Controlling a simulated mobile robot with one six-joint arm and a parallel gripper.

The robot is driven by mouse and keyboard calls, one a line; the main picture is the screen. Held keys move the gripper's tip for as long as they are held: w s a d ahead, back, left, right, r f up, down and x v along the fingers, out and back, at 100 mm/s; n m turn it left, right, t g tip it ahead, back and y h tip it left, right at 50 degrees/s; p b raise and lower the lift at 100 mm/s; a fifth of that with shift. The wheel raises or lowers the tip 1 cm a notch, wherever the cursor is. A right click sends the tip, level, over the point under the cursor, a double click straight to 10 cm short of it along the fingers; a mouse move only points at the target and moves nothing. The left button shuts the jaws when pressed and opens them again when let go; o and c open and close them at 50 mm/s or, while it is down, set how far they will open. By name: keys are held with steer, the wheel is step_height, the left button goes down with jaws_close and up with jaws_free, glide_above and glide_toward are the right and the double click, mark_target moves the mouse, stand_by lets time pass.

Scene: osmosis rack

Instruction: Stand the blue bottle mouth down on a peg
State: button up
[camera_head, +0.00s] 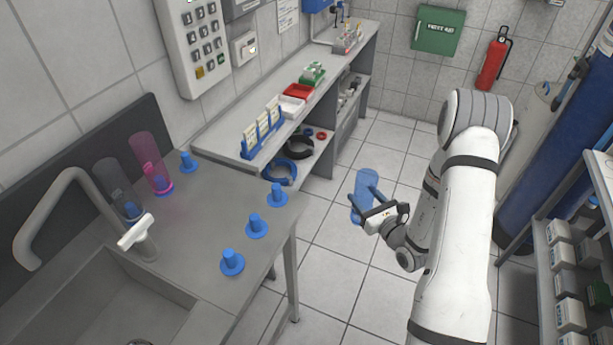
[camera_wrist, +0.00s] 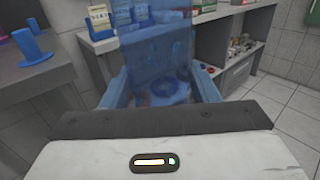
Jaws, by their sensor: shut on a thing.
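The see-through blue bottle (camera_head: 367,184) is in my gripper (camera_head: 364,203), over the floor to the right of the counter. My gripper is shut on it. In the wrist view the bottle (camera_wrist: 158,58) stands between the fingers, roughly upright; I cannot tell which end its mouth is. Empty blue pegs stand on the counter (camera_head: 205,207): a back peg (camera_head: 188,162), and along the right side a far peg (camera_head: 277,195), a middle peg (camera_head: 256,226) and a near peg (camera_head: 232,263). A pink bottle (camera_head: 148,155) and a grey clear bottle (camera_head: 117,183) stand over other pegs.
A sink (camera_head: 130,300) with a grey tap (camera_head: 75,185) takes up the counter's near left. A lower shelf unit (camera_head: 225,135) with a blue rack (camera_head: 262,134) and trays stands behind. Open floor (camera_head: 335,245) lies between the counter and my arm.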

steer(key=shift+d, duration=0.2)
steer(key=shift+w+a+r, duration=0.1)
steer(key=shift+r, duration=0.15)
steer(key=s+a+r+n+g+y, duration=0.3)
steer(key=a+r+g+y, duration=0.15)
steer(key=r, duration=0.35)
steer(key=s+a+r+n+g+y, duration=0.2)
steer(key=a+r+n+g+y, duration=0.15)
steer(key=a+r, duration=0.35)
steer(key=s+a+r+n+g+y+b, duration=0.1)
steer(key=s+a+r+n+g, duration=0.45)
steer(key=s+r+g, duration=0.55)
steer(key=w+a+f+t+b, duration=0.2)
steer(key=a+f+b, duration=0.4)
steer(key=a, duration=0.5)
steer(key=shift+w+f+n, duration=0.3)
steer(key=shift+w+f, duration=0.4)
steer(key=shift+f, duration=0.6)
steer(key=shift+w+d+f, duration=0.1)
steer(key=shift+d+f, duration=0.05)
steer(key=shift+f, duration=0.05)
